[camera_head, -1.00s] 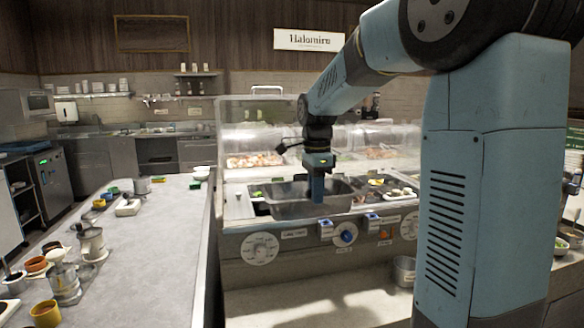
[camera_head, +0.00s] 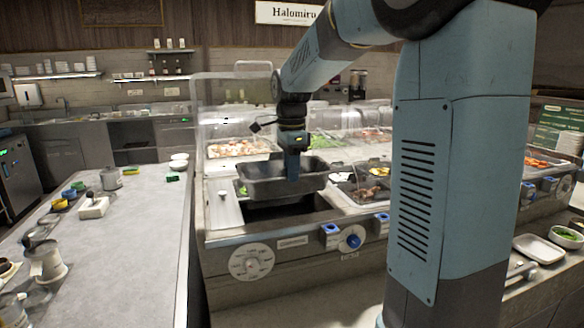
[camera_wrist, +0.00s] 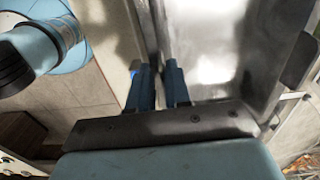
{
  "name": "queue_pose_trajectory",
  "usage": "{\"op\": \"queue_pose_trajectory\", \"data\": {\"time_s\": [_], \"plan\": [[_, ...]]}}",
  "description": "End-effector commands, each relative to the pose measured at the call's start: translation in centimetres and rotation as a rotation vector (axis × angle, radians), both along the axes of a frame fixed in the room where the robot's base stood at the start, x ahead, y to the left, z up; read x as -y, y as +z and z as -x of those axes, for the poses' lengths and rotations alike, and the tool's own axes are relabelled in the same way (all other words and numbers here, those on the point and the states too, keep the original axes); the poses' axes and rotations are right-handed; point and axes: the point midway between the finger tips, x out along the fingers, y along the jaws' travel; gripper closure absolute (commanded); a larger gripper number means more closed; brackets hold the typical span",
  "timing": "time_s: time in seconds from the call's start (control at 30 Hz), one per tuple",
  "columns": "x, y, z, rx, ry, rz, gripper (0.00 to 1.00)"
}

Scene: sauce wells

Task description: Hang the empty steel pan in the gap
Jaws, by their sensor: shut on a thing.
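The empty steel pan (camera_head: 259,188) is a grey rectangular tray, held roughly level above the counter in the head view. My gripper (camera_head: 292,176) is shut on its near wall, with the fingers pointing down. In the wrist view the pan (camera_wrist: 212,45) fills the right of the picture, and its rim runs up between the two blue fingers (camera_wrist: 158,75). The gap (camera_head: 283,210) is a dark rectangular opening in the serving counter, below the pan. The pan hides its far part, and I cannot tell the exact clearance.
A steel lid panel (camera_head: 224,205) lies left of the gap, and filled food wells (camera_head: 365,187) lie right of it. A clear sneeze guard (camera_head: 235,105) stands behind. Knobs (camera_head: 350,241) line the counter front. A grey worktop (camera_head: 130,235) with cups is at left.

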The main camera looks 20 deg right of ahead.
Motion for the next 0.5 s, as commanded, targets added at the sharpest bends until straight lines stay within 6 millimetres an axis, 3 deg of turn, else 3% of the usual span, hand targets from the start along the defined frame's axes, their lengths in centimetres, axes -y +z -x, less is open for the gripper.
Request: {"op": "queue_pose_trajectory", "data": {"time_s": [0.5], "plan": [[0.8,-3.6,0.0,-0.001,-0.014,0.000,1.00]]}}
